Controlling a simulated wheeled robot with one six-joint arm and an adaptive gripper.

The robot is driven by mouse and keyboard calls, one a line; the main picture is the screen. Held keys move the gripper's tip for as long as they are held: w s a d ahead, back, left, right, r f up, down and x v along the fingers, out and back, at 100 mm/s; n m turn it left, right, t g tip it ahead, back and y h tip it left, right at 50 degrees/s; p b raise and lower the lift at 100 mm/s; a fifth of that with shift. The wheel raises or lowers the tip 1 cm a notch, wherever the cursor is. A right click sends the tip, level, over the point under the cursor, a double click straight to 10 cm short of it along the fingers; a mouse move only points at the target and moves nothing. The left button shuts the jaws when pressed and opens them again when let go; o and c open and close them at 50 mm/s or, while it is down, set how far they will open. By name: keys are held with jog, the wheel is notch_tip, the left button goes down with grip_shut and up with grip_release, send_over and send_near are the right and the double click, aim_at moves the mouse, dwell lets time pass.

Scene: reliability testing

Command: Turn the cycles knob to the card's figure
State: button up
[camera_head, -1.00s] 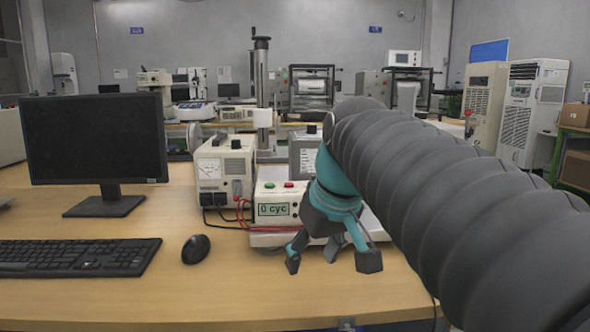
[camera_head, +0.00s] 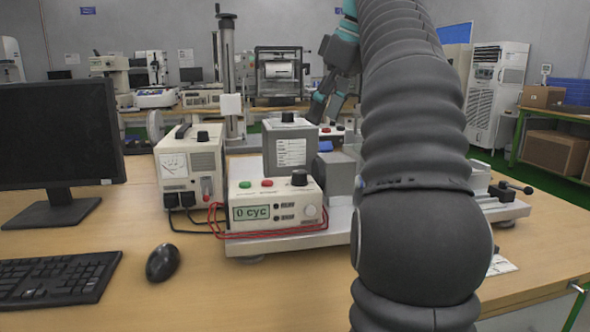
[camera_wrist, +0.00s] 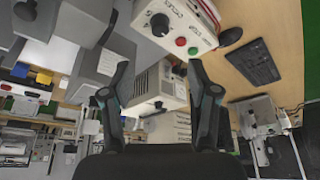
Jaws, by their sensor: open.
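The cream control box (camera_head: 250,200) stands on a pale metal base, and its display reads "0 cyc". A black knob (camera_head: 299,178) sits on its top, right of a green and a red button. In the wrist view the black knob (camera_wrist: 160,24) shows at the top, beyond my fingers. My gripper (camera_head: 328,106) is open and empty, raised behind and above the box; its spread fingers (camera_wrist: 158,70) also show in the wrist view. A white paper (camera_head: 501,265) lies at the right, partly hidden by my arm; its writing is unreadable.
A grey box (camera_head: 291,150) with a black top knob stands behind the control box. A metered power supply (camera_head: 190,165) is at its left, with red and black cables between. A mouse (camera_head: 163,262), keyboard (camera_head: 55,278) and monitor (camera_head: 62,140) occupy the left.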

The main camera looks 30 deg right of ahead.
aim_at(301, 172)
jog(key=b+x, duration=0.6)
jog(key=x, duration=0.7)
jog(key=shift+w+f, duration=0.1)
jog(key=shift+f, duration=0.05)
grip_shut()
